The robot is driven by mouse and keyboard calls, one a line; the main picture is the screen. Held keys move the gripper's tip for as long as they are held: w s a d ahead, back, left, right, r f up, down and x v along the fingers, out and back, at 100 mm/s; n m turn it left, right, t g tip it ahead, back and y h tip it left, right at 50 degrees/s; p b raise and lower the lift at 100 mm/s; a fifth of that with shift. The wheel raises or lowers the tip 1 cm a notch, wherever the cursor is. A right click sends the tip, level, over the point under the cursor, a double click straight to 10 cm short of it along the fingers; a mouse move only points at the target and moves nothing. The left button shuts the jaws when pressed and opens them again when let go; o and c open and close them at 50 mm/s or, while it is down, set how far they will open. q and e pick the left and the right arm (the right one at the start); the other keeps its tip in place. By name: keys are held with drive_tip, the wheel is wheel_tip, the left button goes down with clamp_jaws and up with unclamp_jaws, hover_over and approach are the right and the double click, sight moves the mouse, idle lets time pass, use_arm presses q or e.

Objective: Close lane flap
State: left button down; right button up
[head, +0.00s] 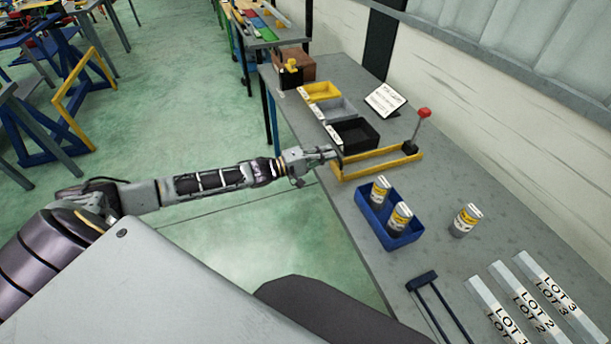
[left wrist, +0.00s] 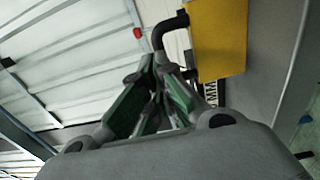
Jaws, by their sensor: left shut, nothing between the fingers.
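A yellow frame (head: 380,166), which appears to be the lane flap, lies on the grey bench with one end near the front edge. An upright lever with a red knob (head: 424,113) stands at its far end. My left gripper (head: 332,153) is shut and empty at the frame's near end; I cannot tell whether it touches. In the left wrist view the gripper (left wrist: 158,68) has its green-padded fingers together, beside a black bent handle (left wrist: 160,32) and a yellow panel (left wrist: 218,40). My right gripper is not in view.
Black (head: 355,133), grey (head: 337,108) and yellow (head: 322,91) bins stand behind the frame, near a sign (head: 385,99). A blue tray (head: 390,235) holds two cans; another can (head: 466,220) stands right. LOT strips (head: 525,300) lie in front.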

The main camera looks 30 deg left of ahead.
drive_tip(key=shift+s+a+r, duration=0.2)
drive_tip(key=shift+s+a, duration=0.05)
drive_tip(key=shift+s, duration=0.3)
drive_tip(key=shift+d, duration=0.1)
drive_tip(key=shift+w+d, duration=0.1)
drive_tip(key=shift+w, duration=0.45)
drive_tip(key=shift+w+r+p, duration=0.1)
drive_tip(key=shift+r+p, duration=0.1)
drive_tip(key=shift+p, duration=0.1)
